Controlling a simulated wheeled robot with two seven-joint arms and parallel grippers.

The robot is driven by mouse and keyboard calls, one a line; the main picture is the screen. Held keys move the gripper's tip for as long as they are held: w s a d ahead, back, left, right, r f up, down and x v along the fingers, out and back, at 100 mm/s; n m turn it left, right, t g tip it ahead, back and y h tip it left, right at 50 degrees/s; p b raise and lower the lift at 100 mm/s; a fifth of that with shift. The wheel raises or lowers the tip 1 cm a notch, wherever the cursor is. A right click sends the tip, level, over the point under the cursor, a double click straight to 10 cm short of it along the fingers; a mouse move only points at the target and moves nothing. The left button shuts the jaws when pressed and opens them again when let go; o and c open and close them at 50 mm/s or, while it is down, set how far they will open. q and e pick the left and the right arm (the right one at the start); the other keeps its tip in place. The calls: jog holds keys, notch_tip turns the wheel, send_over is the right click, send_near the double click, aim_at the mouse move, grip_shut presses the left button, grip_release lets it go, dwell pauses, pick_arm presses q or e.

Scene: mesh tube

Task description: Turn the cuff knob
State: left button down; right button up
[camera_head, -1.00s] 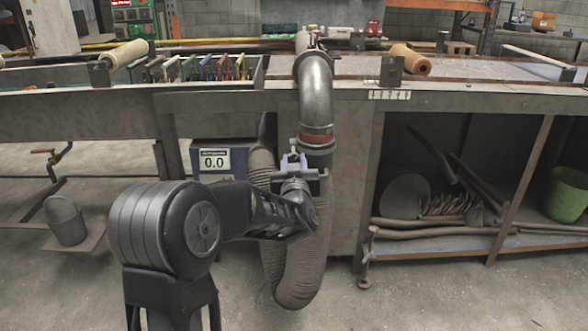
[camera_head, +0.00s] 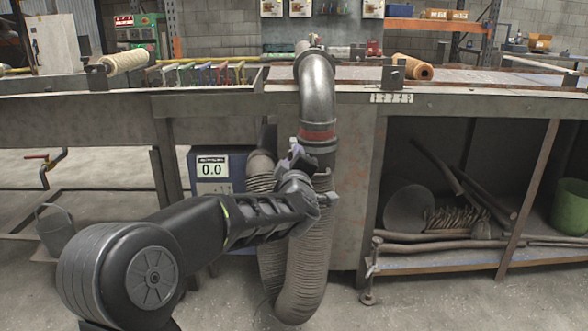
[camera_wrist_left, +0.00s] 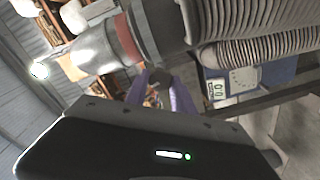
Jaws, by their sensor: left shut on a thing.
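A metal elbow pipe (camera_head: 316,88) comes down over the bench front to a cuff (camera_head: 318,147) with a red band above it. A ribbed hose (camera_head: 304,268) hangs below the cuff. My left gripper (camera_head: 297,158) is at the cuff's left front, tilted. In the left wrist view my left gripper (camera_wrist_left: 159,88) has its purple fingers shut on the small dark cuff knob (camera_wrist_left: 158,75), beside the grey cuff (camera_wrist_left: 152,30). In the head view the knob is hidden by the gripper. My right gripper is not in view.
A blue box with a display (camera_head: 211,167) reading 0.0 stands left of the hose. The bench (camera_head: 440,97) is behind the pipe. A shelf (camera_head: 440,262) with rods and a green bucket (camera_head: 570,206) is at right. Open floor lies in front.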

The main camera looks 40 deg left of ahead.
pick_arm(q)
jog(key=shift+f+n+b, duration=0.1)
jog(key=shift+n+b, duration=2.8)
jog(key=shift+n, duration=1.1)
jog(key=c, duration=1.1)
grip_release()
jog(key=shift+o, duration=0.2)
jog(key=p+v, duration=0.1)
jog(key=v, duration=0.6)
jog(key=shift+s+d, duration=0.3)
